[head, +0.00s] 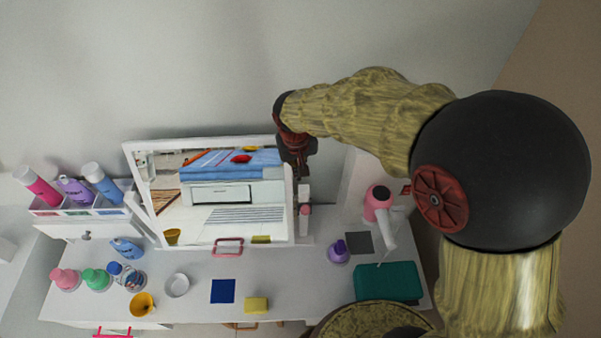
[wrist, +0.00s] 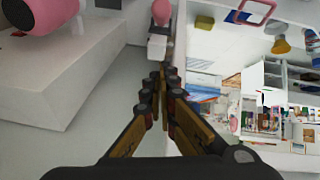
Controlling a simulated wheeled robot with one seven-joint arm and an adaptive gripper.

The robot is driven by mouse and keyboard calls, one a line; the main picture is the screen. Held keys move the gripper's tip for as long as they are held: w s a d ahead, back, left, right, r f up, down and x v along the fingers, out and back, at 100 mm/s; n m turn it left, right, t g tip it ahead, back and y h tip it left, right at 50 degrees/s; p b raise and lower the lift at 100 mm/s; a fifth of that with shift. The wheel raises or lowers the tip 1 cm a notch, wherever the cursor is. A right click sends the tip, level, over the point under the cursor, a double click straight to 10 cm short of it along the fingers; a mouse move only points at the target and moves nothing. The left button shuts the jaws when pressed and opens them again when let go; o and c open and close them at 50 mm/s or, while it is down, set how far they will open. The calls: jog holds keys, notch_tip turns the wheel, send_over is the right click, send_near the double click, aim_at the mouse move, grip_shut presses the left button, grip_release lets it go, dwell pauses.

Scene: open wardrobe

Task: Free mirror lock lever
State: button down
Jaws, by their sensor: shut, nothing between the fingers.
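The mirror (head: 210,195) stands upright in a white frame on the white vanity top. On its right post is a small white lever with a pink end (head: 304,210); in the wrist view the pink end (wrist: 161,12) shows at the top, with a white block below it. My gripper (head: 301,172) is beside the upper part of the right post, above the pink end. In the wrist view my gripper (wrist: 164,78) is shut and empty, its fingertips pointing toward the white block. I cannot tell whether they touch it.
A pink hair dryer (head: 378,203) is on the right, near a teal box (head: 388,282) and a purple bottle (head: 338,252). A bottle rack (head: 80,211) stands on the left. Cups, a blue square (head: 222,291) and a yellow sponge (head: 256,304) lie in front.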

aim_at(304, 194)
jog(key=f, duration=0.5)
jog(key=w+f, duration=0.1)
jog(key=f, duration=0.1)
jog(key=shift+w+d+f+p, duration=0.1)
jog(key=shift+d+f+p, duration=0.2)
jog(key=shift+f+p, duration=0.1)
jog(key=s, duration=0.2)
jog(key=s+f, duration=0.1)
jog(key=shift+d, duration=0.3)
jog(key=shift+s+f+p, duration=0.1)
jog(key=shift+f+p, duration=0.1)
jog(key=shift+p, duration=0.1)
jog(key=shift+s+f+b, duration=0.1)
jog(key=shift+b, duration=0.6)
jog(key=shift+s+t+b, duration=0.3)
jog(key=shift+b, duration=0.05)
jog(key=shift+w+b, duration=0.1)
jog(key=shift+b, duration=0.2)
